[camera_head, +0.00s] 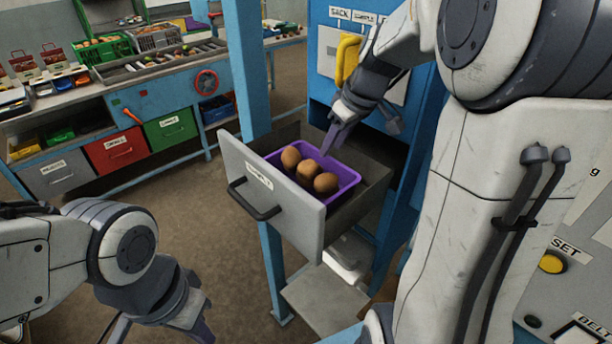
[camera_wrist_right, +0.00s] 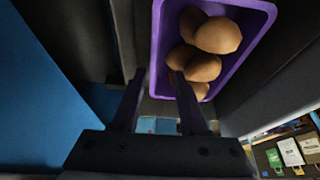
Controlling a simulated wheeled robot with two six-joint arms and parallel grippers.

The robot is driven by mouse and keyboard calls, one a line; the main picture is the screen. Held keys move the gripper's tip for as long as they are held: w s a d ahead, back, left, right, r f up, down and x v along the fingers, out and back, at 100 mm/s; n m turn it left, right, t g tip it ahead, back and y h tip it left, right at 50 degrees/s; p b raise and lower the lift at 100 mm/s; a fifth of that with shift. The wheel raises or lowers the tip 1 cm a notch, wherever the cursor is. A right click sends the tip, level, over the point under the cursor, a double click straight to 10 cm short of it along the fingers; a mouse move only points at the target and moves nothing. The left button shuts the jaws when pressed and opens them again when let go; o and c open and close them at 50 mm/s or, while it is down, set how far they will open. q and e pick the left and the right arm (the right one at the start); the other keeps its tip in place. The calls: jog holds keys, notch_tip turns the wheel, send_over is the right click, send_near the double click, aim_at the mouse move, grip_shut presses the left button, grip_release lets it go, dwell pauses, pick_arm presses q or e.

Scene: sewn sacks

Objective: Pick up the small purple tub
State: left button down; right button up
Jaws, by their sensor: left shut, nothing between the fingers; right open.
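The small purple tub (camera_head: 347,190) sits in the pulled-out drawer and holds several brown, potato-like lumps (camera_head: 307,171). In the right wrist view the tub (camera_wrist_right: 240,82) is just ahead, with its lumps (camera_wrist_right: 205,68). My right gripper (camera_head: 338,135) is open at the tub's far rim. In the right wrist view, the tub's left wall lies between the fingertips of the right gripper (camera_wrist_right: 158,76); whether they touch it I cannot tell. My left gripper (camera_head: 203,328) is shut and empty at the bottom left, well away from the drawer.
The grey drawer (camera_head: 235,165) is open from a blue cabinet (camera_head: 320,65), its walls close around the tub. A blue post (camera_head: 247,70) stands behind the drawer front. A workbench (camera_head: 150,95) with crates and coloured drawers is at the back left. The floor (camera_head: 185,205) between is clear.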

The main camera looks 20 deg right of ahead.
aim_at(328, 158)
jog(key=shift+w+f, duration=0.25)
jog(key=shift+f, duration=0.45)
jog(key=shift+w+f+p, duration=0.1)
jog(key=shift+f+p, duration=0.25)
jog(key=shift+p, duration=0.15)
jog(key=x, duration=0.1)
jog(key=p+x, duration=0.1)
jog(key=x, duration=0.1)
jog(key=shift+w+d+f, duration=0.1)
jog(key=shift+d+f, duration=0.05)
jog(key=shift+f, duration=0.15)
jog(key=shift+w+f, duration=0.15)
jog(key=shift+f, duration=0.2)
jog(key=shift+c, duration=0.2)
grip_shut()
